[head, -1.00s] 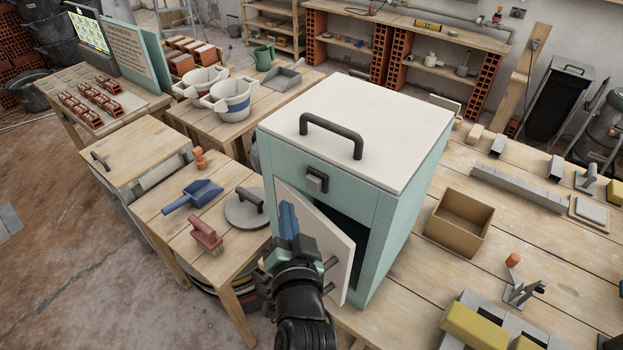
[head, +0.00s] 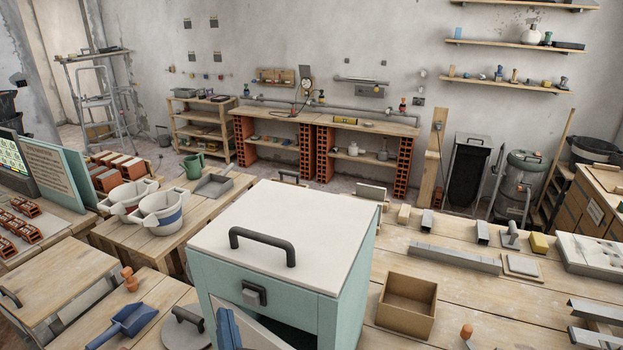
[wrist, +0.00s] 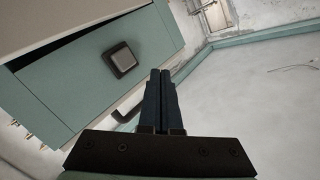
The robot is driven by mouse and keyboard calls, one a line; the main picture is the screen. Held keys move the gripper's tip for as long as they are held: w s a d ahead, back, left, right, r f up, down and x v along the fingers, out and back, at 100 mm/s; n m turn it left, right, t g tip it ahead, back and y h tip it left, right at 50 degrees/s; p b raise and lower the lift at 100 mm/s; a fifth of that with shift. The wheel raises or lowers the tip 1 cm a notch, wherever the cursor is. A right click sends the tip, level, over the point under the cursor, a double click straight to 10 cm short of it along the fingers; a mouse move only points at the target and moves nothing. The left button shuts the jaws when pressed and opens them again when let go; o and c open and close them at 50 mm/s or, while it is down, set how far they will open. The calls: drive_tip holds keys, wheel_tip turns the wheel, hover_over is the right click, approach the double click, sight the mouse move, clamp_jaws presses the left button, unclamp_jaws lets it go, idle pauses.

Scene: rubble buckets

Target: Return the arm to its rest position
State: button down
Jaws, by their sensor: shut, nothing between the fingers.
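My gripper (wrist: 160,75) shows in the wrist view with its two dark blue fingers closed together and nothing between them. In the head view only the blue fingers (head: 227,330) show at the bottom edge, in front of the teal cabinet (head: 325,310). The rest of the arm is below the picture. The cabinet has a white top with a dark bar handle and a square knob (head: 254,294) on its front. Its pale door (head: 258,336) stands partly open beside my fingers. In the wrist view the teal front and square knob (wrist: 121,60) lie left of the fingers.
A cardboard box (head: 406,305) and several metal pieces stand on the wooden bench right of the cabinet. On the left, a small table holds a blue scoop (head: 125,322) and a grey disc with a handle (head: 186,328). White buckets (head: 160,212) stand on a table behind.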

drive_tip(key=d+r+n+t+h+b, duration=0.1)
drive_tip(key=d+r+t+b, duration=0.2)
drive_tip(key=r, duration=0.9)
drive_tip(key=d+r+n+t+h, duration=0.1)
drive_tip(key=d+r+t, duration=0.3)
drive_tip(key=r, duration=0.8)
drive_tip(key=s+d+r+t+h+b, duration=0.1)
drive_tip(key=s+d+r+t+h, duration=0.1)
drive_tip(key=s+d+r, duration=0.2)
drive_tip(key=s+d+r+t+h+b, duration=0.1)
drive_tip(key=s+d+r+t+h, duration=0.1)
drive_tip(key=s+r, duration=0.5)
wheel_tip(320, 180, up, 4)
drive_tip(key=shift+s+d+r+t+h, duration=0.2)
drive_tip(key=shift+d+t+h, duration=0.25)
drive_tip(key=shift+d, duration=0.7)
drive_tip(key=c, duration=1.5)
unclamp_jaws()
drive_tip(key=shift+w, duration=0.1)
drive_tip(key=shift+c, duration=0.2)
